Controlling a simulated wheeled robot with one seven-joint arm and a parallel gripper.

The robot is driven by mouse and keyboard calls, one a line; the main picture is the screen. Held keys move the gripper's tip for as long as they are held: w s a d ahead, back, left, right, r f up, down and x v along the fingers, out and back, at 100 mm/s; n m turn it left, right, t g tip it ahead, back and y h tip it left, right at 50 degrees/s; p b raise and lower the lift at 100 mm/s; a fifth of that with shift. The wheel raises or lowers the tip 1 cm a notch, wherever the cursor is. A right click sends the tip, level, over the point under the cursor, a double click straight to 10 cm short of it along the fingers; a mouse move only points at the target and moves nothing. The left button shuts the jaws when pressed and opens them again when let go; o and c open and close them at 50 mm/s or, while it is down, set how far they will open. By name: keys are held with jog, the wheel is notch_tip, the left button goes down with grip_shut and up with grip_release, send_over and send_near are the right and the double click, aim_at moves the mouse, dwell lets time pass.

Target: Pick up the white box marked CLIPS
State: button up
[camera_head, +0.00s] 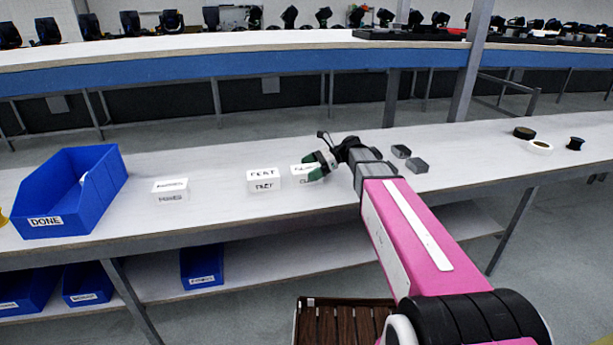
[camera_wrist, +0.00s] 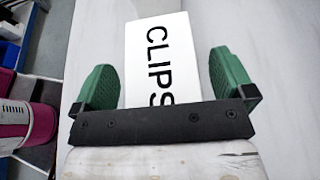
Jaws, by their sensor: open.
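The white box marked CLIPS (camera_wrist: 163,55) lies between the two green fingertips of my gripper (camera_wrist: 163,85) in the wrist view. A gap shows between the box and each finger, so the gripper is open around it. In the head view the CLIPS box (camera_head: 300,172) stands on the near white table, partly hidden behind my gripper (camera_head: 322,168). The lower end of the box in the wrist view is hidden by the black bar of my gripper.
A white box marked TEXT or similar (camera_head: 264,179) stands just left of the CLIPS box. Another white box (camera_head: 171,190) is further left, then a blue DONE bin (camera_head: 98,212). Two small grey blocks (camera_head: 418,165) lie to the right.

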jog(key=c, duration=1)
jog(key=shift+r, duration=0.1)
jog(key=shift+c, duration=0.2)
